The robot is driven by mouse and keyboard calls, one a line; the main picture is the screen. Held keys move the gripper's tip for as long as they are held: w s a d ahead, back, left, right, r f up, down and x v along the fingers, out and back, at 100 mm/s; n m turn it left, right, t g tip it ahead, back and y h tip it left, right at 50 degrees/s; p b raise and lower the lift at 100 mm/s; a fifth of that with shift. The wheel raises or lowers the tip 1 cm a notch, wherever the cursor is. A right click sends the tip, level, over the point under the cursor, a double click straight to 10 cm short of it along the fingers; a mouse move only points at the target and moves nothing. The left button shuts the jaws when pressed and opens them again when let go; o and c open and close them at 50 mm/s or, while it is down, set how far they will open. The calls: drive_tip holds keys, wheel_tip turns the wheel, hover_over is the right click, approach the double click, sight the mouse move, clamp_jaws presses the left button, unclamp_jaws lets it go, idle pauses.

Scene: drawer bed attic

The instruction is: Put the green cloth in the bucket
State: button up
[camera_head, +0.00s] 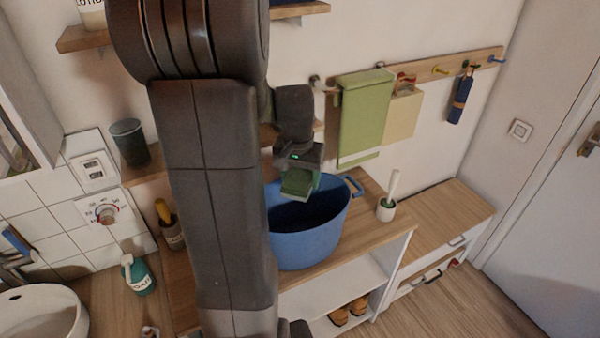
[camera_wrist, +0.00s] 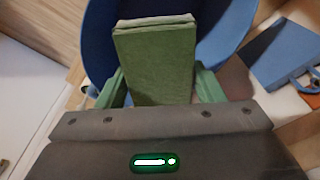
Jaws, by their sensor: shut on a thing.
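The green cloth (camera_wrist: 158,65) is a folded block held between the two fingers of my gripper (camera_wrist: 158,88) in the wrist view. In the head view my gripper (camera_head: 300,182) is over the opening of the blue bucket (camera_head: 308,247), near its rim, with the cloth (camera_head: 298,186) under it. The bucket stands on a wooden shelf top, and its left side is hidden behind my arm. The bucket's blue wall (camera_wrist: 100,35) shows behind the cloth in the wrist view. I cannot tell exactly how far the cloth is below the rim.
A green towel (camera_head: 364,115) hangs from the wall rail, right of the bucket. A white pot with a brush (camera_head: 387,208) stands right of the bucket. A dark cup (camera_head: 130,142) and a teal bottle (camera_head: 139,277) are at the left. The lower bench (camera_head: 440,215) is clear.

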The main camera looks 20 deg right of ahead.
wheel_tip(320, 180, down, 7)
drive_tip(key=b, duration=0.4)
drive_tip(key=shift+b, duration=0.4)
drive_tip(key=o, duration=0.8)
wheel_tip(320, 180, up, 7)
drive_tip(key=p, duration=0.5)
drive_tip(key=shift+p, duration=0.35)
drive_tip(key=shift+s, duration=0.15)
